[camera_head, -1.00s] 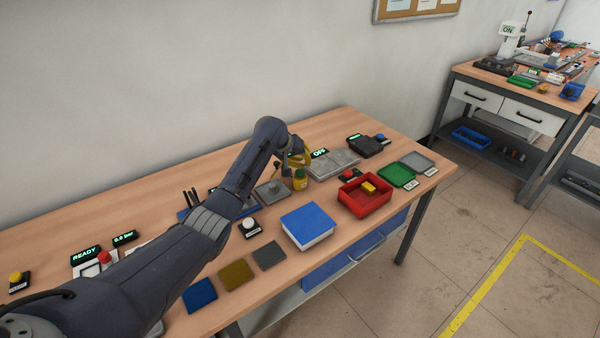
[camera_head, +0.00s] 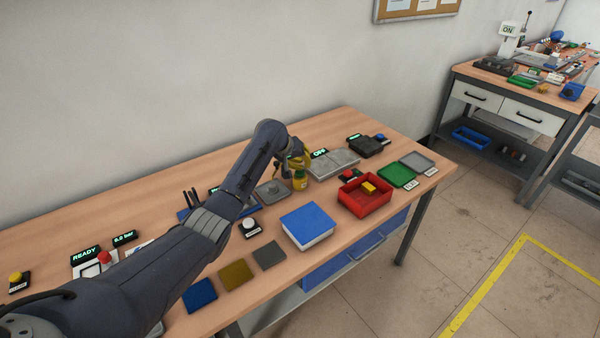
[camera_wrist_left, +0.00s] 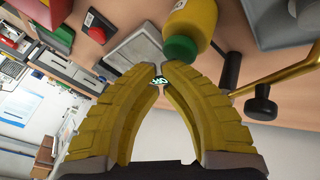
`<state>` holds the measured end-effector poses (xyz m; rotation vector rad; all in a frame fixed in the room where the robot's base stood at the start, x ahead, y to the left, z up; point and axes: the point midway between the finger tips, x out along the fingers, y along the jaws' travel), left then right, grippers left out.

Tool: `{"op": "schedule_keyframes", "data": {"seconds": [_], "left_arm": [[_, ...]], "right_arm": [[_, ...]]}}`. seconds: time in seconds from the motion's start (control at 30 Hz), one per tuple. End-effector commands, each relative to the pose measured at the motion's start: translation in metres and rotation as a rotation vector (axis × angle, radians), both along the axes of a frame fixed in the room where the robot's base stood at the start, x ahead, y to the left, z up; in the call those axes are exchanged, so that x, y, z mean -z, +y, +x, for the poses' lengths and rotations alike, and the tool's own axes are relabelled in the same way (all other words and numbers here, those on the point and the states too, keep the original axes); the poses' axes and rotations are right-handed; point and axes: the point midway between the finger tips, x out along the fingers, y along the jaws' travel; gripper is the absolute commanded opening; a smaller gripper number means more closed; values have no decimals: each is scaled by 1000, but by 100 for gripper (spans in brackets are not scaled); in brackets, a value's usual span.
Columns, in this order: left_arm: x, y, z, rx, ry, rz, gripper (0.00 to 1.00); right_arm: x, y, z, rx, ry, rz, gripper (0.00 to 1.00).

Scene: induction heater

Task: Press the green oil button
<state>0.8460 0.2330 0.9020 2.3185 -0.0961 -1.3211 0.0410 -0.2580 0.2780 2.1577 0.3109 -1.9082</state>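A yellow bottle (camera_head: 300,181) stands on the workbench, just below my left gripper (camera_head: 298,160) in the head view. In the left wrist view the yellow bottle (camera_wrist_left: 194,22) has a round green cap (camera_wrist_left: 180,49), the only green button-like part I see near the fingers. My left gripper (camera_wrist_left: 164,68) has its yellow fingertips together and holds nothing. The tips are right beside the green cap; I cannot tell whether they touch it. A small lit display (camera_head: 319,153) reads ON behind the gripper and also shows between the fingers in the wrist view (camera_wrist_left: 158,82). My right gripper is not in view.
A grey plate (camera_head: 335,164) and a red button (camera_head: 348,174) lie to the right of the bottle. A red bin (camera_head: 352,205) with a yellow block, a blue-topped box (camera_head: 307,222) and a white button (camera_head: 249,225) stand nearer the front. A grey lidded piece (camera_head: 271,191) is left of the bottle.

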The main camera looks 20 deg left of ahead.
Motion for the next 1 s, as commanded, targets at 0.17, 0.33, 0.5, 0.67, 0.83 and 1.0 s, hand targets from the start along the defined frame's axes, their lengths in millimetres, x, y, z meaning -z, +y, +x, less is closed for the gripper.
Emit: {"op": "schedule_keyframes", "data": {"seconds": [0.17, 0.33, 0.5, 0.67, 0.83, 1.0], "left_arm": [[1, 0, 0, 0, 0, 0, 0], [3, 0, 0, 0, 1, 0, 0], [5, 0, 0, 0, 0, 0, 0], [6, 0, 0, 0, 1, 0, 0], [8, 0, 0, 0, 1, 0, 0], [10, 0, 0, 0, 1, 0, 0]], "right_arm": [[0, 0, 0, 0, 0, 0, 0], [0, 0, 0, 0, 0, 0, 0], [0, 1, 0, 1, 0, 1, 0], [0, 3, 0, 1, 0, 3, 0], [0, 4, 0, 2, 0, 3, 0], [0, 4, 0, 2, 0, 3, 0]]}}
